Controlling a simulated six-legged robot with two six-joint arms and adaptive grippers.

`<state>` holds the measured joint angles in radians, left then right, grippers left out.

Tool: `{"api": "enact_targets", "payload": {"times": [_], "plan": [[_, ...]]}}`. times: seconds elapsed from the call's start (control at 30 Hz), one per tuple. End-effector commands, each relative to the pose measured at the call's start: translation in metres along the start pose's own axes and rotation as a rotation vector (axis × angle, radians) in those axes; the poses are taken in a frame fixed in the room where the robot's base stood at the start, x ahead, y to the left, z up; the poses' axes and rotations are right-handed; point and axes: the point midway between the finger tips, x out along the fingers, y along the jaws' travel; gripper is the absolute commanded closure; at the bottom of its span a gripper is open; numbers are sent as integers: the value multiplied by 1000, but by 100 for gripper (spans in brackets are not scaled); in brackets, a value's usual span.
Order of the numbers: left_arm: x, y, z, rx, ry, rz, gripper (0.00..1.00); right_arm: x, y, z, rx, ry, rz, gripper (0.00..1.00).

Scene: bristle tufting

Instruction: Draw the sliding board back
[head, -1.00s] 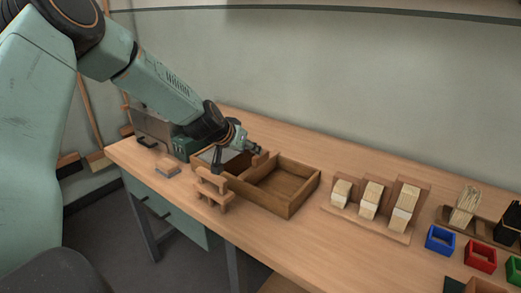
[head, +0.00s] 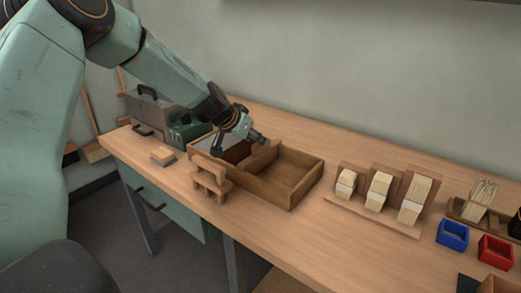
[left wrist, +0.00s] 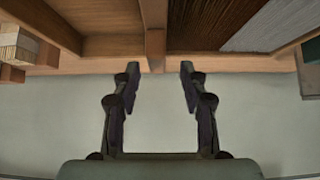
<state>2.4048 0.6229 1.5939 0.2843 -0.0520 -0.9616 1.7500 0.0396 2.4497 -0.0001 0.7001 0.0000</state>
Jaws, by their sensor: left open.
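The sliding board (head: 264,155) is an upright wooden board standing across the open wooden box (head: 290,205) on the bench. In the left wrist view the board (left wrist: 155,45) lies in line with the gap between my fingers. My left gripper (head: 240,147) is open and empty over the box's left part. Its fingertips (left wrist: 157,70) are apart on either side of the board's line; whether they touch it I cannot tell. Brown and pale fibres (left wrist: 205,22) fill the part on one side of the board. The other part looks empty.
A small wooden stand (head: 210,178) is at the box's front left. A green unit (head: 188,130) stands behind it. Brush blocks in a rack (head: 375,218), a blue bin (head: 452,235) and a red bin (head: 495,249) are to the right. Bare bench lies between box and rack.

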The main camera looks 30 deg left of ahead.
Motion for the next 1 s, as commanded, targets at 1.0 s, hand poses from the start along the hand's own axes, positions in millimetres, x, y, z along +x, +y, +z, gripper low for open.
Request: {"api": "enact_targets", "payload": {"times": [1.0], "plan": [[47,0,-2,0,1,1,69,38,0,0,0,0,0,60]]}}
